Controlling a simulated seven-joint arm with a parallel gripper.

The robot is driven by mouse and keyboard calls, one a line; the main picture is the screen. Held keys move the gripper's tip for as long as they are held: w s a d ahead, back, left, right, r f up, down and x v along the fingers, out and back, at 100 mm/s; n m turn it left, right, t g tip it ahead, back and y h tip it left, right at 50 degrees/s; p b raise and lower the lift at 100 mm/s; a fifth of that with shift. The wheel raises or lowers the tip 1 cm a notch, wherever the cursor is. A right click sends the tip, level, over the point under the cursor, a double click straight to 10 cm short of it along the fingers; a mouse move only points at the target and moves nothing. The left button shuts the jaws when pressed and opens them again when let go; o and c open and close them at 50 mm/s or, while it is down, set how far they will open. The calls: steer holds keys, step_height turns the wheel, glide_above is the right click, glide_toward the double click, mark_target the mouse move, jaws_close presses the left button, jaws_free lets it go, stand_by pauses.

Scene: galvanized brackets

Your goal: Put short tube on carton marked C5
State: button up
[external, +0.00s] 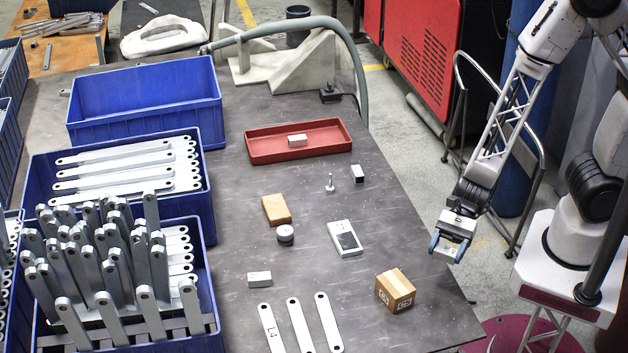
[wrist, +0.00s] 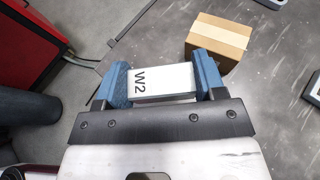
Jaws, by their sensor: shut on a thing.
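My gripper (external: 452,246) is shut on a white block marked W2 (wrist: 162,82), held off the right edge of the table. A small pale piece with a dark end (external: 358,173) lies right of the red tray and may be the short tube. Whether the held block is hollow cannot be seen.
The red tray (external: 254,156) holds a small pale block (external: 298,140). Another pale block (external: 259,279), a wooden block (external: 276,209), a round grey weight (external: 285,235), a bolt (external: 330,183) and a meter (external: 345,238) lie about. Blue bins (external: 145,67) with brackets stand left.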

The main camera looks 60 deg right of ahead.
glide_above(396, 283)
steer(key=shift+f, duration=0.6)
steer(key=shift+f, duration=1.75)
steer(key=shift+f, duration=0.1)
steer(key=o, duration=0.9)
steer(key=shift+o, duration=0.2)
steer(key=shift+v, duration=0.95)
steer(key=v, duration=1)
